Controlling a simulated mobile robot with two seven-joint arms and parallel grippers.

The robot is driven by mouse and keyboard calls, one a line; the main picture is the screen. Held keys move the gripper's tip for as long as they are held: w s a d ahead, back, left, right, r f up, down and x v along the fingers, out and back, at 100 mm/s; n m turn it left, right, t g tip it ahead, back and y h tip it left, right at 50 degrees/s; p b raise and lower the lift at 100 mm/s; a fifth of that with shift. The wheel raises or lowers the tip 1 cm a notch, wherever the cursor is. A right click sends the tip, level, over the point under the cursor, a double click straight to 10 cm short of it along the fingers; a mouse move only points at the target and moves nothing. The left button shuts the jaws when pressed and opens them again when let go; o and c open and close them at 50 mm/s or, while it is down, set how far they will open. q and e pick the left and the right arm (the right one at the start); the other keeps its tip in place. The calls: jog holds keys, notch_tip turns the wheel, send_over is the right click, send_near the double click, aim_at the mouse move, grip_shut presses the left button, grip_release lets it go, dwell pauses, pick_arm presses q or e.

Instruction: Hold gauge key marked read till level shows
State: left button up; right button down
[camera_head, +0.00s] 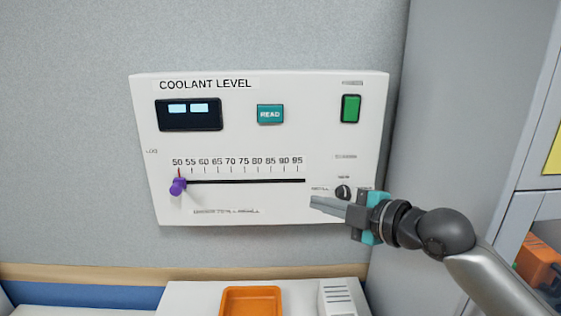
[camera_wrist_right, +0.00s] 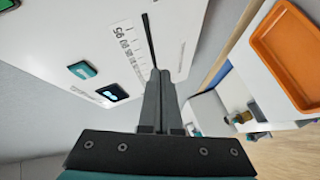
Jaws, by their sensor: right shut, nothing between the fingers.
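The white coolant level panel (camera_head: 240,108) is on the wall in the head view. Its teal key marked READ (camera_head: 270,114) sits at the upper middle. The dark display (camera_head: 189,114) left of it shows two pale bars and no readable number. A purple slider knob (camera_head: 178,187) stands at the 50 end of the scale. My right gripper (camera_head: 313,203) is shut and empty, in front of the panel's lower right, below the key and apart from it. In the right wrist view the closed fingers (camera_wrist_right: 159,75) point toward the panel (camera_wrist_right: 85,45). My left gripper is not in view.
A green switch (camera_head: 351,108) and a small black knob (camera_head: 343,192) are on the panel's right side. An orange tray (camera_head: 251,301) and a white vented box (camera_head: 342,298) are below. A grey cabinet wall stands at the right. The space before the READ key is clear.

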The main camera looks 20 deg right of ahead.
notch_tip(320, 180, up, 14)
jog(key=s+n+t+y, duration=0.1)
jog(key=n+y, duration=0.1)
jog(key=n, duration=0.3)
jog(key=shift+a+n+t+y, duration=0.3)
jog(key=shift+a+t+y, duration=0.1)
jog(key=shift+a, duration=0.05)
jog(key=shift+f+p, duration=0.1)
jog(key=shift+p, duration=0.2)
jog(key=p, duration=0.5)
send_near(265, 114)
jog(key=w+a, duration=0.3)
jog(key=shift+a, duration=0.3)
jog(key=shift+w+d, duration=0.3)
jog(key=shift+w, duration=0.7)
